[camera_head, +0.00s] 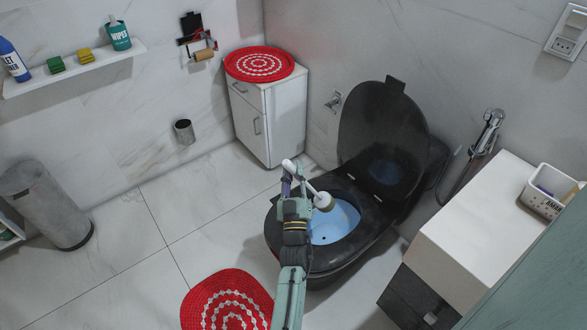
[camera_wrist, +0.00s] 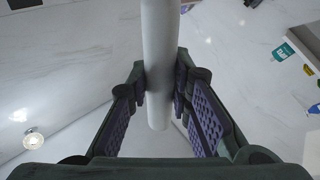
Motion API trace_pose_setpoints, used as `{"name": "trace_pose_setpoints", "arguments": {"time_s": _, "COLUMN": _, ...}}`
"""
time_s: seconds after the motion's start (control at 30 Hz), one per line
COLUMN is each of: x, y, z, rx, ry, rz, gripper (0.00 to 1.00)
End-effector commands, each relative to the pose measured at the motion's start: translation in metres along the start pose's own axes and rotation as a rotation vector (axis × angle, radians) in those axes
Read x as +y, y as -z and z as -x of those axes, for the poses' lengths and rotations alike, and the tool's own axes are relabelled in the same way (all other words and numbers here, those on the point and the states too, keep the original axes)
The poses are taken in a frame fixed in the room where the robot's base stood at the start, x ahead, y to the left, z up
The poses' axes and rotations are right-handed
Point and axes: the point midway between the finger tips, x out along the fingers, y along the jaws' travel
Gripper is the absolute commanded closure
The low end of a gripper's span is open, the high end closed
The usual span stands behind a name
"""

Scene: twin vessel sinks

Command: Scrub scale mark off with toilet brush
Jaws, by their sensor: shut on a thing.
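My gripper (camera_head: 294,187) is shut on the white handle of the toilet brush (camera_head: 306,183), in front of the toilet. The handle also shows in the wrist view (camera_wrist: 160,50), between the purple finger pads of my gripper (camera_wrist: 162,95). The brush is tilted, its round head (camera_head: 324,201) at the lower right, over the open bowl. The toilet (camera_head: 272,240) is black with its lid (camera_head: 382,130) raised, and its bowl (camera_head: 345,219) is light blue inside. A small dark spot (camera_head: 323,239) shows in the bowl; I cannot tell whether it is the scale mark. My arm hides part of the toilet.
A white counter (camera_head: 480,215) with a basket (camera_head: 544,201) is at the right. A red rug (camera_head: 215,300) lies on the floor. A grey bin (camera_head: 45,205) stands left.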

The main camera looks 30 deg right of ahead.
Motion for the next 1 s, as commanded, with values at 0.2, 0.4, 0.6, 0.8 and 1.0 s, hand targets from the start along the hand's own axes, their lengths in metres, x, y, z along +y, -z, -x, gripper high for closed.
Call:
{"name": "trace_pose_setpoints", "arguments": {"time_s": 0.2, "x": -0.001, "y": -0.04, "z": 0.005, "rx": 0.0, "ry": -0.002, "rz": 0.002, "gripper": 1.0}}
{"name": "trace_pose_setpoints", "arguments": {"time_s": 0.4, "x": -0.002, "y": -0.073, "z": 0.009, "rx": 0.001, "ry": -0.001, "rz": 0.002, "gripper": 1.0}}
{"name": "trace_pose_setpoints", "arguments": {"time_s": 0.6, "x": -0.002, "y": -0.105, "z": 0.013, "rx": 0.001, "ry": -0.002, "rz": 0.001, "gripper": 1.0}}
{"name": "trace_pose_setpoints", "arguments": {"time_s": 0.8, "x": -0.003, "y": -0.138, "z": 0.017, "rx": 0.002, "ry": -0.001, "rz": 0.001, "gripper": 1.0}}
{"name": "trace_pose_setpoints", "arguments": {"time_s": 1.0, "x": -0.003, "y": -0.168, "z": 0.02, "rx": 0.001, "ry": -0.001, "rz": 0.001, "gripper": 1.0}}
